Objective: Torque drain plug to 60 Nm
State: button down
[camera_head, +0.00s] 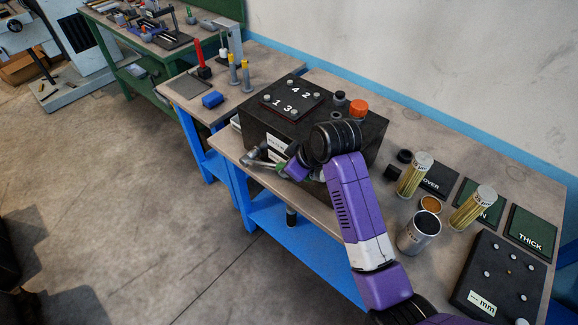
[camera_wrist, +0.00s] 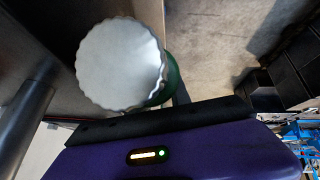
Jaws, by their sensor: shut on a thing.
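The black block (camera_head: 255,118) stands on the wooden bench, with a plate numbered 1 to 4 on top and an orange cap. My gripper (camera_head: 290,166) is low at the block's front face, near the bench edge. It is shut on a tool with a grey metal end (camera_head: 258,158) and a green part, apparently the torque wrench. In the wrist view a round silver knurled end (camera_wrist: 120,62) with green (camera_wrist: 168,85) behind it sits just beyond my gripper. I cannot make out the drain plug; my arm covers part of the block's front.
On the right of the bench are two yellow-filled jars (camera_head: 415,175), a grey can (camera_head: 418,235), dark green mats (camera_head: 530,232) and a black "mm" panel (camera_head: 500,270). The floor at left is mostly clear.

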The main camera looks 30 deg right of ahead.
jog(key=shift+d+f, duration=0.1)
jog(key=shift+d, duration=0.05)
jog(key=shift+s+d+f+t+b, duration=0.1)
jog(key=shift+s+f+t+b, duration=0.3)
jog(key=shift+b, duration=0.45)
jog(key=shift+s+d+f+t+b, duration=0.1)
jog(key=shift+s+f+t+b, duration=0.15)
jog(key=shift+f+b, duration=0.35)
jog(key=shift+s+d+f+t+b, duration=0.15)
jog(key=shift+f+t+b, duration=0.1)
jog(key=shift+f+b, duration=0.35)
jog(key=shift+s+f+t+y+b, duration=0.2)
jog(key=shift+f+b, duration=0.3)
jog(key=shift+b, duration=0.4)
jog(key=shift+s+f+t+y+b, duration=0.15)
jog(key=shift+f+t+b, duration=0.3)
jog(key=shift+b, duration=0.45)
jog(key=shift+s+f+t+y+b, duration=0.15)
jog(key=shift+f+b, duration=0.4)
jog(key=shift+b, duration=0.35)
jog(key=shift+w+r+g+p, duration=0.25)
jog(key=shift+r+p, duration=0.55)
jog(key=shift+p, duration=0.8)
jog(key=shift+s+a, duration=0.1)
jog(key=shift+a, duration=0.15)
